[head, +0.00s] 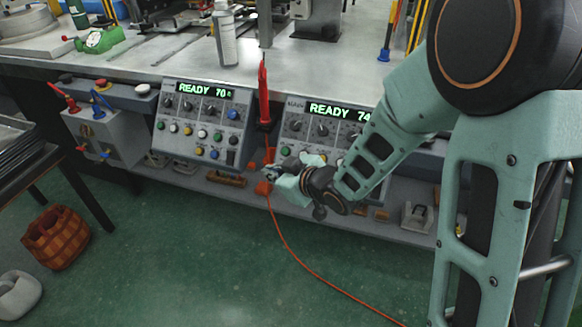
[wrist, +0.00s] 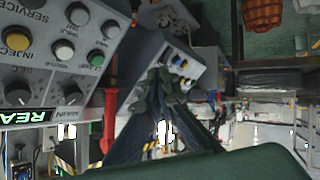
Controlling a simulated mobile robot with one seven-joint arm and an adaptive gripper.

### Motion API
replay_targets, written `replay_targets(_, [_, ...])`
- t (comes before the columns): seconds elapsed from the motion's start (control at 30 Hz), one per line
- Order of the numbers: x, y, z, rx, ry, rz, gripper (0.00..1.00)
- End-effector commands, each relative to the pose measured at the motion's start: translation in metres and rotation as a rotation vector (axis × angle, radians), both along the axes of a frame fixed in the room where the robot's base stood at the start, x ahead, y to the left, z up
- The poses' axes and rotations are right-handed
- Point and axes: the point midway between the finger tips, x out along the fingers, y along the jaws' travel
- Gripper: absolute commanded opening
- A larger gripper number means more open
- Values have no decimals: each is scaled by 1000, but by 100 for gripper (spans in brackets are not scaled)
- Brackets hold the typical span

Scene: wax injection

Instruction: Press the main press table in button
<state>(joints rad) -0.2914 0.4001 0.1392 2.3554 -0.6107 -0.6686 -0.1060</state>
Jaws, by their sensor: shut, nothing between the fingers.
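Two grey control panels stand along the bench front. The left panel (head: 199,140) reads READY 70 and the right panel (head: 310,150) reads READY 74, partly hidden by my arm. Both carry knobs and coloured buttons. I cannot read which button is table in. My gripper (head: 274,172) is shut and empty, low in front of the right panel's lower left. Its fingers (wrist: 165,80) point away from the wrist camera, apart from the near buttons.
A red tool (head: 263,95) hangs upright between the panels. An orange cable (head: 300,255) runs down to the green floor. A grey box with red and blue valves (head: 100,135) is at left. A shelf with small items lies below the panels. A basket (head: 55,237) stands on the floor.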

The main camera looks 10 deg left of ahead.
Motion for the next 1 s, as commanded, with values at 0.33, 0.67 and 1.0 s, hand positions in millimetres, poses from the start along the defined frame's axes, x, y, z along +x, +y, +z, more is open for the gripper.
replay_targets(0.33, [-1,4,-1,20,3,1,0])
replay_targets(0.67, [14,2,-15,19,4,0,0])
replay_targets(1.0, [50,-1,-46,18,3,0,0])
